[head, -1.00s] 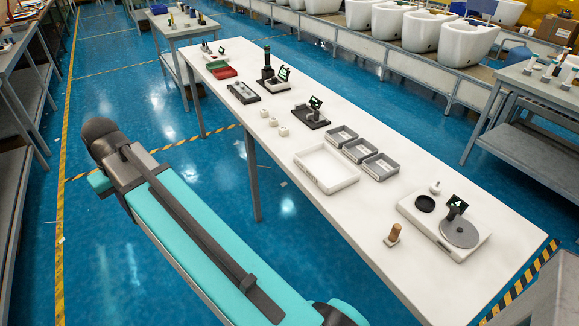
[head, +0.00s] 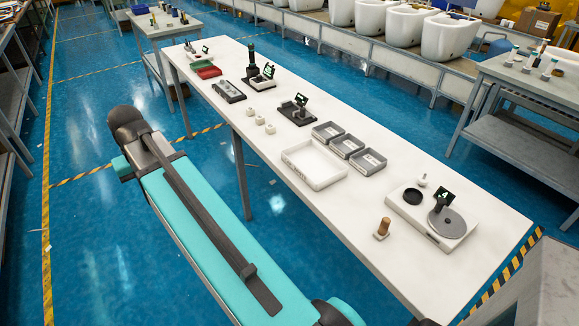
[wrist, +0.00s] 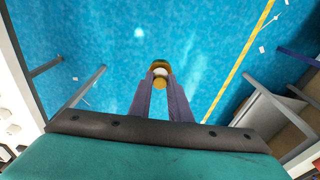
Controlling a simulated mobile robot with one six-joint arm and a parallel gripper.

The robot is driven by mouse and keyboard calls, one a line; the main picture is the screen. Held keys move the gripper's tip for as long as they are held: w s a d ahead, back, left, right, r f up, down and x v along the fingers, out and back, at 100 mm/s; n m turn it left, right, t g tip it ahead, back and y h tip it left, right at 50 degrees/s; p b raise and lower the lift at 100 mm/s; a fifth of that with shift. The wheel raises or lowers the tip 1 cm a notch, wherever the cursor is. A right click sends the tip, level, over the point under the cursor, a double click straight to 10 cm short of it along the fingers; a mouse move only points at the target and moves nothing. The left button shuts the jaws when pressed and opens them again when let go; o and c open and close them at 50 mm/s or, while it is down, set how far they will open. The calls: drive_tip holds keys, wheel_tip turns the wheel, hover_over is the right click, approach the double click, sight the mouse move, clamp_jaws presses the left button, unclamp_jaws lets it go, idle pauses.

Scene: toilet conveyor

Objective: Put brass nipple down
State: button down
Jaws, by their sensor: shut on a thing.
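The brass nipple (wrist: 160,68) is a yellow ring-shaped piece in the wrist view, with a pale middle. My gripper (wrist: 160,84) is shut on it, with the two fingers around its near side. Blue floor shows behind the held piece, so it is in the air and not over the table top. In the head view my teal arm is at the left and front, beside the table; the gripper and the nipple do not show there.
A long white table (head: 330,235) carries a white tray (head: 314,166), several grey bins (head: 368,161), a scale (head: 432,215) and a brown-topped peg (head: 382,229). Its front strip is mostly bare. Another workbench (head: 500,130) stands at the right.

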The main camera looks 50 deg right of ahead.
drive_tip(key=s+d+f+m, duration=0.1)
drive_tip(key=s+d+m, duration=0.4)
drive_tip(key=d, duration=0.7)
drive_tip(key=s+d+m, duration=0.3)
drive_tip(key=s+d, duration=0.5)
drive_tip(key=d, duration=0.4)
drive_tip(key=s+d+m, duration=0.4)
drive_tip(key=s+d, duration=0.3)
drive_tip(key=s, duration=0.4)
drive_tip(key=s+d+m+g+h, duration=0.1)
drive_tip(key=s+d+m, duration=0.3)
drive_tip(key=s+d, duration=0.4)
drive_tip(key=s, duration=0.2)
drive_tip(key=shift+s+d+f+m+g+b, duration=0.25)
drive_tip(key=shift+s+f+m+g+b, duration=0.05)
drive_tip(key=shift+s+f+m, duration=0.1)
drive_tip(key=shift+w+d, duration=0.1)
drive_tip(key=shift+w, duration=0.05)
drive_tip(key=w+d+f+p, duration=0.1)
drive_tip(key=w+d+p, duration=0.2)
drive_tip(key=w+d, duration=0.5)
drive_tip(key=w, duration=0.4)
drive_tip(key=shift+d+f+p, duration=0.15)
drive_tip(key=shift+f+p, duration=0.05)
drive_tip(key=shift+p, duration=0.15)
